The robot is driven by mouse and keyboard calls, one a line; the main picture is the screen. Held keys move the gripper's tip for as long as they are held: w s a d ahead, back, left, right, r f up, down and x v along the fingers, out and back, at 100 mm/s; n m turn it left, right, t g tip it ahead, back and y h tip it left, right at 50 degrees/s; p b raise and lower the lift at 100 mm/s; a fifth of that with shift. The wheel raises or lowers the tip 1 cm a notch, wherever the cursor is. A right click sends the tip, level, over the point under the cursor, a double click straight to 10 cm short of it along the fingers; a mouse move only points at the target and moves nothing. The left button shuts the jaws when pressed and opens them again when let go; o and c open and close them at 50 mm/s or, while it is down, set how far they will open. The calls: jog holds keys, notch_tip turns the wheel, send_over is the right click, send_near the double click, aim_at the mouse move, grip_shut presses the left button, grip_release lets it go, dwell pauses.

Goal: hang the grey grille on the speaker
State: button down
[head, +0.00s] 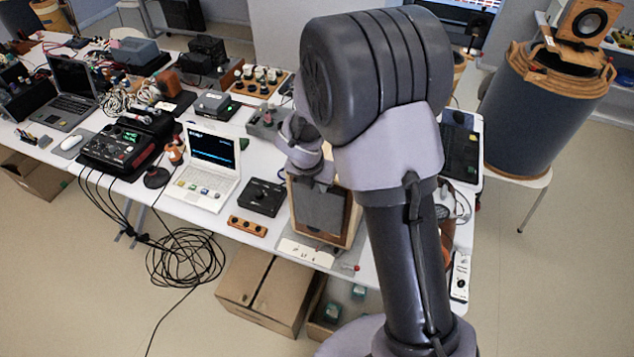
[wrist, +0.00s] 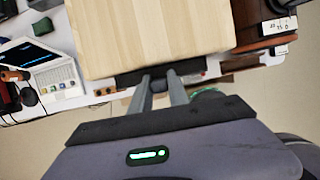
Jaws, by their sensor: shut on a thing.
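The speaker (head: 353,222) is a light wooden box near the front edge of the white table. Its pale wooden top (wrist: 155,35) fills the upper middle of the wrist view. The grey grille (head: 319,208) is a dark flat panel upright at the speaker's front. In the wrist view the grille (wrist: 129,78) shows edge-on as a dark strip along the speaker's front edge. My gripper (wrist: 160,82) is shut on the grille's upper edge, around its middle. I cannot tell whether the grille touches the speaker. My arm hides part of the speaker in the head view.
A white laptop (head: 213,165), a black box (head: 262,197) and an orange strip with knobs (head: 247,226) lie left of the speaker. Cardboard boxes (head: 262,290) stand on the floor below. Coiled black cables (head: 187,258) lie on the floor at left.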

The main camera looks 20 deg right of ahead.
jog(key=shift+f, duration=0.3)
jog(key=c, duration=1.2)
grip_release()
jog(key=p+v, duration=0.5)
jog(key=v, duration=1.3)
jog(key=s+f+m+t+y+b, duration=0.1)
jog(key=s+f+m+b, duration=0.3)
jog(key=s+m+b, duration=0.3)
jog(key=s+f+m+y+b, duration=0.2)
jog(key=s+f+m+b, duration=0.3)
jog(key=m+b, duration=0.5)
jog(key=s+a+f+m+t+y+b, duration=0.1)
jog(key=s+f+m+b, duration=0.4)
jog(key=s+m+b, duration=0.4)
jog(key=shift+s+m+t, duration=0.1)
jog(key=shift+m+t, duration=0.2)
jog(key=shift+m, duration=3.2)
